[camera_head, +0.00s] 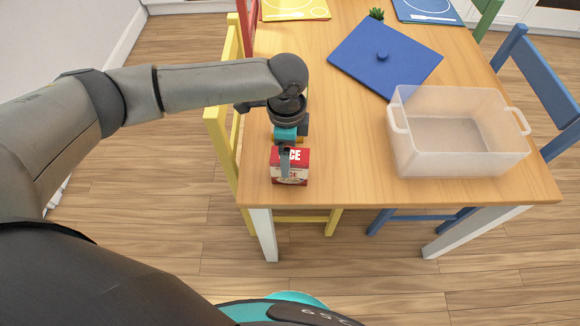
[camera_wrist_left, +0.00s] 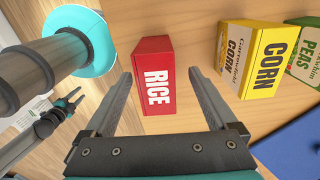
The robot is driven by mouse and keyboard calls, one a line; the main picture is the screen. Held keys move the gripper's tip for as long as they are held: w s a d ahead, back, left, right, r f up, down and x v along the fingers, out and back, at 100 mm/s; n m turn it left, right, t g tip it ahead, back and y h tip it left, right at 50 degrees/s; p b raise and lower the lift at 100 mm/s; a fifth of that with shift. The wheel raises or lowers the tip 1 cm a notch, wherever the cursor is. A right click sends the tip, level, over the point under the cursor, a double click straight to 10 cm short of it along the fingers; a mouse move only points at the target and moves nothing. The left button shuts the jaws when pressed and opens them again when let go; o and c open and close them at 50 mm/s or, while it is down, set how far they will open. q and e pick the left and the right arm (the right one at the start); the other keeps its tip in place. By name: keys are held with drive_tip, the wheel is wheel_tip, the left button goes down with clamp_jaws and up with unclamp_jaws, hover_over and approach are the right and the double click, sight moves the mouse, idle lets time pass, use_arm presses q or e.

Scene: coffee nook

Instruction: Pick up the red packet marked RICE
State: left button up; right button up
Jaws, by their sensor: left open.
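The red packet marked RICE (camera_head: 296,176) stands near the front left corner of the wooden table. My left gripper (camera_head: 286,160) is above it, one finger in front of part of the packet in the head view. In the left wrist view the red packet (camera_wrist_left: 154,76) shows between the spread fingers of my left gripper (camera_wrist_left: 156,85), with a gap on each side. The gripper is open and holds nothing. I cannot tell how far the fingertips reach down beside the packet.
A yellow CORN packet (camera_wrist_left: 246,58) and a green PEAS packet (camera_wrist_left: 306,62) stand in a row beyond the red one. A clear bin (camera_head: 455,155) is at the table's right, a blue lid (camera_head: 400,62) behind it. A yellow chair (camera_head: 222,130) is at the left edge.

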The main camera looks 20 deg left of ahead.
use_arm(q)
drive_tip(key=f, duration=0.1)
drive_tip(key=f+b, duration=0.1)
drive_tip(key=f, duration=0.3)
drive_tip(key=shift+s+d+f+b, duration=0.2)
drive_tip(key=shift+d+b, duration=0.15)
drive_tip(key=shift+b, duration=0.05)
drive_tip(key=shift+r, duration=0.1)
clamp_jaws()
